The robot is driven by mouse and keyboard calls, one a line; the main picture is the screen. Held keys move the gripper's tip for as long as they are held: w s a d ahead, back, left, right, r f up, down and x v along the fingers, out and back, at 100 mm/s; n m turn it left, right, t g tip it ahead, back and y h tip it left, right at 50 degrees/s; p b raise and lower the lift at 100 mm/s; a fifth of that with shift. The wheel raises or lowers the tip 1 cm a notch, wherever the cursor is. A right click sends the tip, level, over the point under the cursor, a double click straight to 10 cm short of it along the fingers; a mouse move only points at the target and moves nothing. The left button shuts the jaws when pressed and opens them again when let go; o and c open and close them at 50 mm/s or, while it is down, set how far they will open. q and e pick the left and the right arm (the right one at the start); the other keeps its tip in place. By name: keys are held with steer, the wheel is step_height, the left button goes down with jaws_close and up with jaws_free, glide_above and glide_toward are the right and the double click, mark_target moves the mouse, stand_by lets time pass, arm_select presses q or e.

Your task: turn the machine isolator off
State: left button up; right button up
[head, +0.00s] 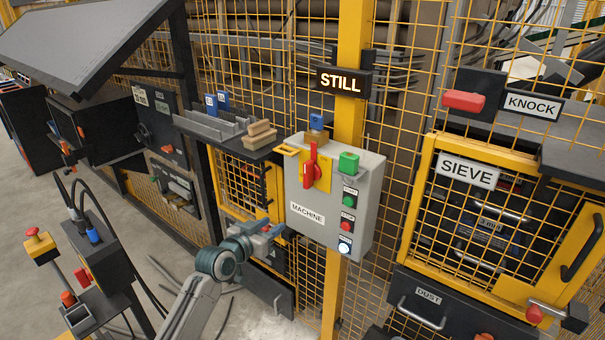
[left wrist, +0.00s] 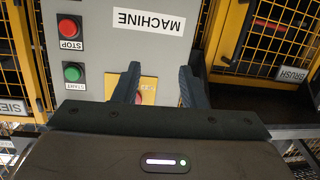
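The grey machine box (head: 331,225), labelled MACHINE, is mounted on a yellow post. Its isolator has a red handle (head: 310,165), standing upright on a yellow plate (head: 324,172). My left gripper (head: 277,231) is below and left of the handle, near the box's lower left edge. In the left wrist view the box (left wrist: 92,30) appears upside down. The open fingers (left wrist: 158,85) point towards it, with part of the yellow plate (left wrist: 148,88) showing between them. The handle is mostly hidden there, and I cannot see contact. My right gripper is not in view.
A green button (head: 348,163) and a column of buttons, including a red stop (head: 347,222), sit right of the isolator. A STILL sign (head: 343,81) hangs above. A shelf with wooden blocks (head: 260,134) is at the left, and yellow mesh guarding (head: 400,110) surrounds the box.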

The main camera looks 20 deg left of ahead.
mark_target(305, 171)
arm_select(q)
step_height(305, 171, up, 13)
steer(key=s+d+m+t+h, duration=0.1)
steer(key=s+d+m+h, duration=0.1)
steer(key=d, duration=0.1)
steer(key=p+x, duration=0.1)
steer(key=x, duration=0.2)
steer(key=p+x, duration=0.1)
steer(key=x, duration=0.2)
steer(key=p+x, duration=0.1)
steer(key=x, duration=0.3)
steer(key=shift+w+r+p, duration=0.15)
steer(key=shift+r+p, duration=0.15)
steer(key=shift+p, duration=0.1)
steer(key=shift+w+f, duration=0.1)
steer(key=shift+w, duration=0.35)
steer(key=shift+d, duration=0.1)
jaws_close()
